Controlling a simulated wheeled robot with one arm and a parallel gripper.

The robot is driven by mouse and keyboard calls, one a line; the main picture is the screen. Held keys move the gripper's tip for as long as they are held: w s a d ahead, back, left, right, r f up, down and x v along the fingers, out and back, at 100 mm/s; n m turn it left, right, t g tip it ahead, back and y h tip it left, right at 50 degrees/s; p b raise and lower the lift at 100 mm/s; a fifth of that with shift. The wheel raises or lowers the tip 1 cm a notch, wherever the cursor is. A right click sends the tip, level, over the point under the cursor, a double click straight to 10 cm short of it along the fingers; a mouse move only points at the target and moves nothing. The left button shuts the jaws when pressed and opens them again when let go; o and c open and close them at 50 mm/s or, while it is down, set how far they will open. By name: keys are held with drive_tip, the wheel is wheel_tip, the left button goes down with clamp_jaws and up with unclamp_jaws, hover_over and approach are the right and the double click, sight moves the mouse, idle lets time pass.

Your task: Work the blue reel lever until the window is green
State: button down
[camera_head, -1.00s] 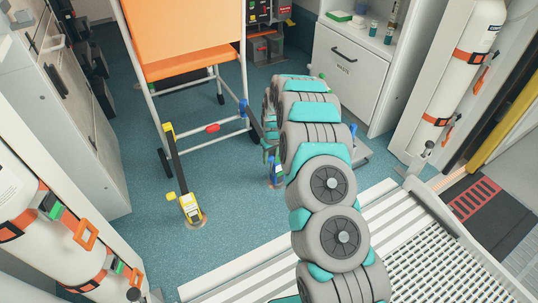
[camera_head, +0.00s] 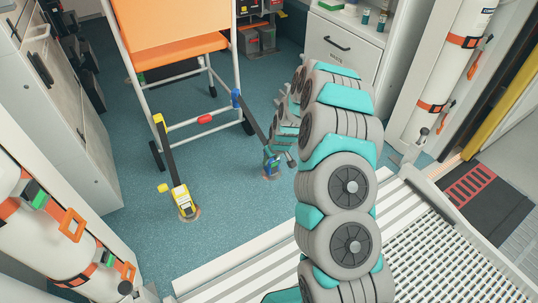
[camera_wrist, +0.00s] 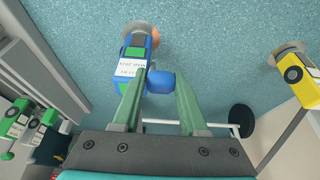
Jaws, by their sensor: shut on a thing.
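The blue reel (camera_head: 271,163) sits on the floor at the end of a dark strap, right of the wheelchair's front. In the wrist view the blue reel (camera_wrist: 132,62) has a white label and green patches; I cannot tell which patch is the window. Its rounded blue lever (camera_wrist: 160,82) sticks out between the green fingers of my gripper (camera_wrist: 162,92). My gripper is shut on the lever. In the head view my gripper (camera_head: 285,148) is beside the reel, partly hidden by my arm.
A yellow reel (camera_head: 184,201) with its strap stands left on the floor. The orange wheelchair (camera_head: 170,45) is behind. A white cabinet (camera_head: 345,45) stands back right, and a slatted ramp (camera_head: 440,255) is front right. Floor between the reels is clear.

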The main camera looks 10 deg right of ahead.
drive_tip(key=shift+s+f, duration=0.3)
drive_tip(key=shift+c, duration=2.2)
unclamp_jaws()
drive_tip(key=shift+w, duration=0.1)
drive_tip(key=shift+r, duration=0.2)
drive_tip(key=shift+d+r, duration=0.15)
drive_tip(key=shift+r, duration=0.4)
drive_tip(key=v, duration=0.6)
drive_tip(key=shift+s+r+p, duration=0.2)
drive_tip(key=shift+s+p, duration=0.1)
drive_tip(key=shift+s, duration=0.05)
drive_tip(key=shift+c, duration=0.2)
